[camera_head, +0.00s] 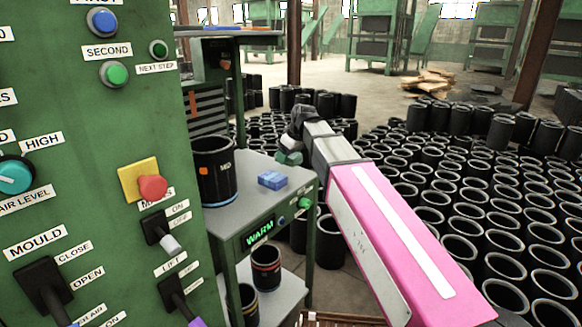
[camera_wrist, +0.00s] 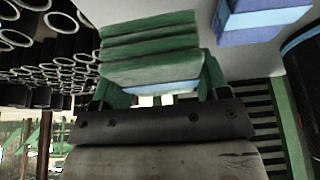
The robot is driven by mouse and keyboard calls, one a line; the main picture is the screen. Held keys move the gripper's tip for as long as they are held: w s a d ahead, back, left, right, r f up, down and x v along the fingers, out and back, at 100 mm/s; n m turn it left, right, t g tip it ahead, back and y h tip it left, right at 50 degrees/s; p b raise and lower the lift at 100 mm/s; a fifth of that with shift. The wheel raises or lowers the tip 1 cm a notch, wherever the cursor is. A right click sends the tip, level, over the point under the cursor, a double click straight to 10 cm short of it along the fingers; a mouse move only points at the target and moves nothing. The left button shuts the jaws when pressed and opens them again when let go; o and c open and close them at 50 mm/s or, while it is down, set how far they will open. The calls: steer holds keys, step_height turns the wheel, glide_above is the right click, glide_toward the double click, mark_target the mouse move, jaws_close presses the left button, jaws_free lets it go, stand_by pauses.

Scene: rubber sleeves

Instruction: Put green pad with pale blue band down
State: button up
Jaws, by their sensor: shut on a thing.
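The green pad with pale blue band (camera_wrist: 150,48) is between the fingers of my gripper (camera_wrist: 158,88) in the wrist view. Its green face has ridges, and the pale blue band shows along the edge nearest my gripper. In the head view my gripper (camera_head: 291,150) is at the right edge of the grey table (camera_head: 235,222), with the green pad (camera_head: 288,158) small at its tip. I cannot tell whether the pad touches the table. Much of the grip is hidden in the head view.
A blue pad (camera_head: 272,180) lies on the table close by; it also shows in the wrist view (camera_wrist: 268,18). The green control panel (camera_head: 90,130) is at left. Many black sleeves (camera_head: 450,190) cover the floor at right.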

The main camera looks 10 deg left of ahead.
mark_target(291, 173)
steer(key=shift+w+d+f, duration=0.4)
steer(key=shift+w+d, duration=0.05)
steer(key=shift+f, duration=2)
steer(key=o, duration=1)
steer(key=shift+f, duration=0.15)
steer(key=shift+c, duration=0.2)
steer(key=v, duration=1.2)
